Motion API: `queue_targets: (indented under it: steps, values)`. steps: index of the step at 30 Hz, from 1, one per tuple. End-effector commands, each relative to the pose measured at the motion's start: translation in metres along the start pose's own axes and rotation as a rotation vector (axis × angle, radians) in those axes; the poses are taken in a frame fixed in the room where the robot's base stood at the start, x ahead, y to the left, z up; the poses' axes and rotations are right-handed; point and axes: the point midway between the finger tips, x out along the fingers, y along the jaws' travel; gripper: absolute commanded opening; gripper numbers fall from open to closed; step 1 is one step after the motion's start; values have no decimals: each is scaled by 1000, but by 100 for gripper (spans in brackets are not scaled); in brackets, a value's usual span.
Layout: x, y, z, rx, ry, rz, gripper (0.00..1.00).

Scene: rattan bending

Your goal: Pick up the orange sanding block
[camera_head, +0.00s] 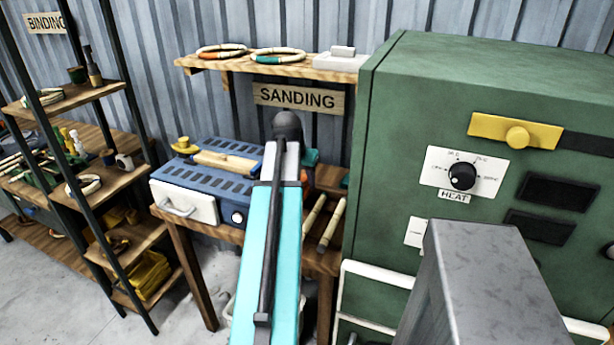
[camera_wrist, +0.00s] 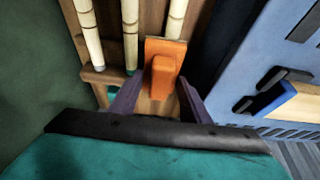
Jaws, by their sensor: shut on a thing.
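The orange sanding block (camera_wrist: 166,72) shows in the wrist view, with a flat plate and a raised grip. My gripper (camera_wrist: 160,98) has its two dark fingers on either side of the block's near end and is shut on it. The block is at the wooden sanding bench, close to the bamboo poles; I cannot tell whether it is clear of the wood. In the head view my arm hides most of the gripper and the block.
Bamboo poles (camera_wrist: 130,35) lie beside the block. A blue sanding machine (camera_head: 205,180) stands left of my arm on the bench (camera_head: 183,236). A green heat cabinet (camera_head: 430,110) stands close on the right. A shelf with wrapped rings (camera_head: 278,57) hangs above.

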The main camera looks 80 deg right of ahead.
Motion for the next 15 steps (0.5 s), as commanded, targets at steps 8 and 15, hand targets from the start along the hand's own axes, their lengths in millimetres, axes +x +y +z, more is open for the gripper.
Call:
queue_targets:
  steps: [8, 15]
  values:
    - [-7, 0, 18, 0, 1, 0, 19]
    - [-8, 0, 19, 0, 1, 0, 19]
